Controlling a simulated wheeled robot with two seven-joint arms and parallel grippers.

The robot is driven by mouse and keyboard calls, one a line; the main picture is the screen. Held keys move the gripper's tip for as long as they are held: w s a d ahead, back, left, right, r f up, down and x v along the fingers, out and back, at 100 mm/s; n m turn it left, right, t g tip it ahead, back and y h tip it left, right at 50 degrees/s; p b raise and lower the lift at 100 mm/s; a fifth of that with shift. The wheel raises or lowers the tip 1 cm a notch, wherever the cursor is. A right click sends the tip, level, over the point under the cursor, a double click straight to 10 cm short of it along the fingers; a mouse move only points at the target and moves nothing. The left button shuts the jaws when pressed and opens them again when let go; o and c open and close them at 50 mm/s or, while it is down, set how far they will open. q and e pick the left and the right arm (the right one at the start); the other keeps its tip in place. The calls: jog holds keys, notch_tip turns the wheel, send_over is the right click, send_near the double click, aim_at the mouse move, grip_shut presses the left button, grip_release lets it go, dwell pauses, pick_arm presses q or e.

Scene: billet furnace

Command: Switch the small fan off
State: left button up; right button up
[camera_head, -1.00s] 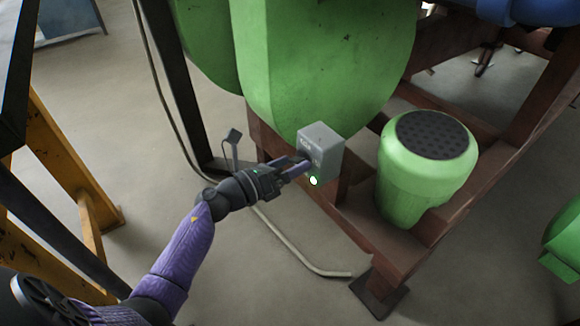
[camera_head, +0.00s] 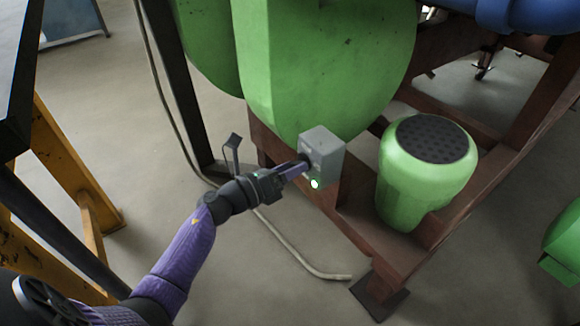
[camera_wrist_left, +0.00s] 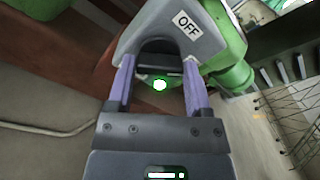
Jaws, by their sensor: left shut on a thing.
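A grey switch box (camera_head: 327,153) is mounted on the brown frame in front of the large green housing. A green lamp glows on its lower side. My left gripper (camera_head: 304,162) reaches the box's left face, and its fingers are shut on the switch knob. In the left wrist view, the purple fingers stand on both sides of the dark knob (camera_wrist_left: 160,62). An "OFF" label on the grey box (camera_wrist_left: 205,40) shows above the knob, and the green lamp shows between the fingers. My right gripper is not in view.
A green motor (camera_head: 405,180) with a dark perforated top stands on the brown frame (camera_head: 385,245) right of the box. A cable (camera_head: 290,247) lies on the floor below. Yellow and dark posts stand at the left.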

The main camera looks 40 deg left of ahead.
pick_arm(q)
jog(key=n+p, duration=0.3)
jog(key=n, duration=0.7)
jog(key=shift+n+p, duration=0.3)
jog(key=shift+n, duration=0.1)
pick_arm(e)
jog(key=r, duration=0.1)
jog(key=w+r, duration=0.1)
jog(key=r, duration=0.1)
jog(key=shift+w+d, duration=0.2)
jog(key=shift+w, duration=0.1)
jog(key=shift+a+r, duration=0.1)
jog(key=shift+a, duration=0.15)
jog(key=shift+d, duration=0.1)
pick_arm(q)
jog(key=o, duration=1.3)
jog(key=p+v, duration=0.3)
jog(key=v, duration=0.7)
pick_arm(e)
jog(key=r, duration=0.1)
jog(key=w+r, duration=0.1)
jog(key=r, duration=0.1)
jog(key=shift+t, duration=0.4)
